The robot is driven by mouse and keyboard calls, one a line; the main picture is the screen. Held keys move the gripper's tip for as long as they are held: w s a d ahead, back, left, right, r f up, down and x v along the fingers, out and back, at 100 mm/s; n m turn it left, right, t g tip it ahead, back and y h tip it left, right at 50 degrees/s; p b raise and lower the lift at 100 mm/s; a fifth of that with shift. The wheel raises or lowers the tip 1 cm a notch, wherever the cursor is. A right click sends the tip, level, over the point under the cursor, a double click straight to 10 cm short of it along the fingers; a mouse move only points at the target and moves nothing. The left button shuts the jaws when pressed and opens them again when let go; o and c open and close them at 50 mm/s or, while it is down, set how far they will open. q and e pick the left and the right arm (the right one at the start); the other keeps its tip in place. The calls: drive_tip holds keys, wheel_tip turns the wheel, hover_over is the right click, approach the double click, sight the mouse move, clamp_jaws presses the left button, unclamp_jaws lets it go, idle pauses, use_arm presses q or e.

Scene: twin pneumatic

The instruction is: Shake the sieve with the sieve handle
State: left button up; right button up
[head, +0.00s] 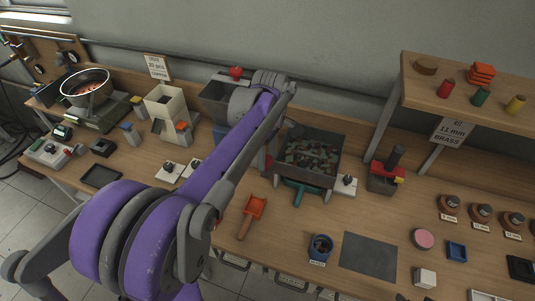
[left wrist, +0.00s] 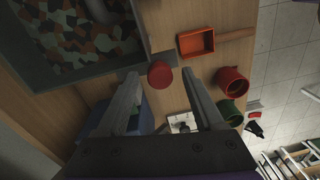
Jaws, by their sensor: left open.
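The sieve is a grey open box (head: 335,146) at the middle back of the bench, holding camouflage-coloured pieces (head: 308,157). Its wall also shows at the upper left of the left wrist view (left wrist: 70,78). A round red knob (left wrist: 160,74), which looks like the end of the sieve handle, stands out beside the box. My left gripper (left wrist: 158,78) is open, with the red knob between or just beyond its fingertips; contact cannot be told. In the head view my purple left arm hides most of this gripper. My right gripper is not in view.
An orange scoop (head: 256,206) with a wooden handle lies in front; it also shows in the left wrist view (left wrist: 196,43). A blue cup (head: 320,247) and grey mat (head: 368,257) lie nearer the front edge. A red-and-black device (head: 386,176) stands right of the sieve.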

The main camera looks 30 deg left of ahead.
use_arm(q)
clamp_jaws()
idle(1.4)
